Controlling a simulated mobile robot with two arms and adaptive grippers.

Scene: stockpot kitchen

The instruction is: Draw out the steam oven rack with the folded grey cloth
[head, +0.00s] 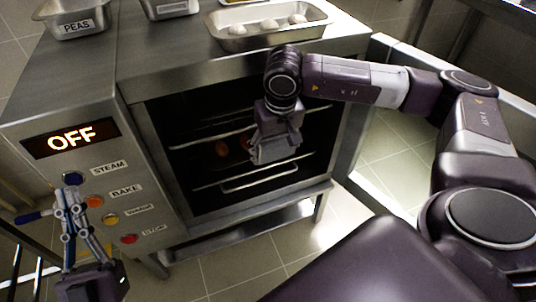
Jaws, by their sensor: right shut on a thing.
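The steam oven (155,150) stands open at the front, with its dark cavity showing. Inside are an upper rack (207,138) and a lower rack (232,180), which has a wire loop at its front. Round brownish items (222,148) show dimly between them. My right gripper (277,135) points down in front of the opening, shut on the folded grey cloth (272,153). The cloth hides part of the racks; I cannot tell whether it touches one. My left gripper (69,195) is beside the button panel, below the blue button (72,179); its finger gap is unclear.
The oven display (72,138) reads OFF. Labelled buttons, including STEAM and BAKE, line the panel. A tray with pale round items (270,28) and a PEAS pan (77,20) stand on top. The open door (390,150) is at the right. Tiled floor lies in front.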

